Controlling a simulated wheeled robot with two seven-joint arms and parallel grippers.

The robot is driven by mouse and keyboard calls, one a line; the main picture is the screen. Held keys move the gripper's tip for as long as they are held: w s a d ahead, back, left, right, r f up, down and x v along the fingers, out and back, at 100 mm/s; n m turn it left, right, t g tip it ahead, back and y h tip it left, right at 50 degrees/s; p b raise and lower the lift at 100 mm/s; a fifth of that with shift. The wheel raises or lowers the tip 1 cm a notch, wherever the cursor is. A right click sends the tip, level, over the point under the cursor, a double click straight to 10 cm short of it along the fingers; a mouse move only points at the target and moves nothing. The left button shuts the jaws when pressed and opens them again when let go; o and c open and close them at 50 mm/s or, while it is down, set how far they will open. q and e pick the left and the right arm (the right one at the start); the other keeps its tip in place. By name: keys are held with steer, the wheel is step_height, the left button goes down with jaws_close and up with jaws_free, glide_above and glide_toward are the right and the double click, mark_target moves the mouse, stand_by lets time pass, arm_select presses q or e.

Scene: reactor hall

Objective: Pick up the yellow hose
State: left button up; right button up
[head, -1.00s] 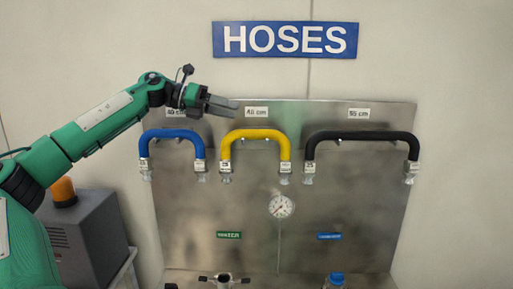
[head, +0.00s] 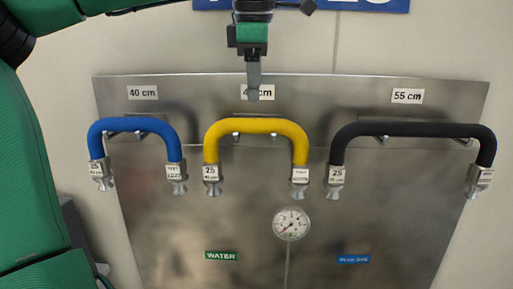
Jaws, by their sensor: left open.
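The yellow hose (head: 256,126) hangs on pegs in the middle of the steel panel, bent like an arch, with a metal coupling and a "25" tag at its left end (head: 211,174) and another tagged coupling at its right end. My left gripper (head: 253,92) comes down from the top edge, just above the hose's top bend in the picture, pointing down. It is open and empty, and its fingers overlap edge-on in this view. It partly covers the middle length label (head: 268,93). My right gripper is not in view.
A blue hose (head: 137,125) hangs to the left and a longer black hose (head: 415,130) to the right on the same panel (head: 240,220). A pressure gauge (head: 291,223) sits below the yellow hose. Small WATER (head: 221,255) and blue (head: 353,259) labels are lower down.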

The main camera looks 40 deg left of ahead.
mark_target(256, 132)
arm_select(q)
steer(key=f, duration=0.4)
steer(key=w+a+f, duration=0.1)
steer(key=shift+f+p, duration=0.4)
steer(key=shift+f, duration=0.45)
step_height(256, 132, down, 4)
steer(key=shift+w+d+f+p, duration=0.1)
steer(key=shift+w+p, duration=0.05)
steer(key=shift+p, duration=0.95)
steer(key=shift+f, duration=0.3)
steer(key=shift+c, duration=1.1)
steer(key=shift+r, duration=0.1)
steer(key=c, duration=0.9)
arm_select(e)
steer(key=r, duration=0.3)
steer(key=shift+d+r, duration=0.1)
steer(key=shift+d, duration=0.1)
